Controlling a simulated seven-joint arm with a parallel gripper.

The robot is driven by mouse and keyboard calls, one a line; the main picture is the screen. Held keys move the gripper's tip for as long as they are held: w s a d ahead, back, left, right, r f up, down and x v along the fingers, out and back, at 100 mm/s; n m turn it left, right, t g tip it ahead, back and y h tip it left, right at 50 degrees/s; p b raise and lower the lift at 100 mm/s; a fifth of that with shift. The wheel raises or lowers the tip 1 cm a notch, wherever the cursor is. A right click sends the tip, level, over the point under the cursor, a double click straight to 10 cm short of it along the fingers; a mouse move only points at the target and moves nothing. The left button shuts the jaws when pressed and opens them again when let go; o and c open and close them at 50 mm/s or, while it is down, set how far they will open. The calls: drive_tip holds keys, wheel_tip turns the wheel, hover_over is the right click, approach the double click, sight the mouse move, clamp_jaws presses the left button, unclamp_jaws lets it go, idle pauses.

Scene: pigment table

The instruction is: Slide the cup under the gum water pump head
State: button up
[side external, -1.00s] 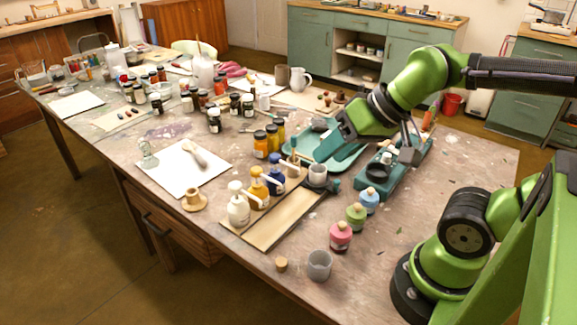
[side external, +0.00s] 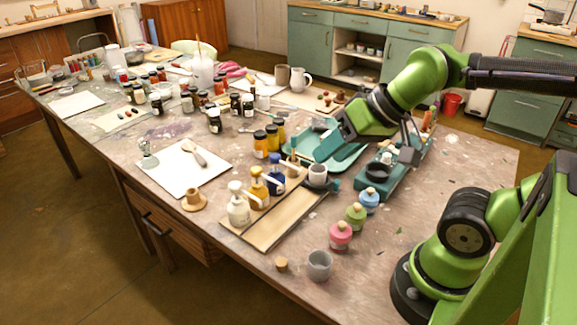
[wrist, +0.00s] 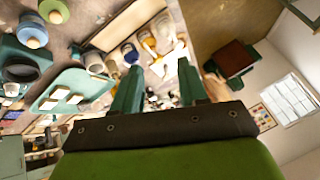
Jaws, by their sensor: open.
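A small pale grey cup (side external: 318,176) stands upright at the far end of a wooden board with a raised track (side external: 280,217). Three pump bottles stand in a row along the board's left side: white (side external: 238,207), yellow (side external: 258,190) and blue (side external: 275,181). Their labels are too small to read, so I cannot tell which holds gum water. The cup is beyond the blue bottle. My gripper (side external: 322,146) is open and empty, above the table behind the cup, apart from it. In the wrist view, its two teal fingers (wrist: 158,82) are spread, with the board and bottles beyond them.
A teal tray (side external: 345,160) lies beneath my gripper, and a teal stand with a black bowl (side external: 377,171) is to its right. A grey cup (side external: 319,265) stands near the front edge.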

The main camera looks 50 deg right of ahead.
drive_tip(key=shift+o, duration=0.3)
drive_tip(key=shift+f, duration=0.1)
drive_tip(key=m+g+h, duration=0.2)
drive_tip(key=m+g, duration=0.3)
drive_tip(key=g, duration=0.2)
hover_over(337, 180)
wheel_tip(337, 180, down, 4)
wheel_tip(337, 180, down, 16)
drive_tip(key=shift+a+f, duration=0.1)
drive_tip(key=shift+f, duration=0.15)
clamp_jaws()
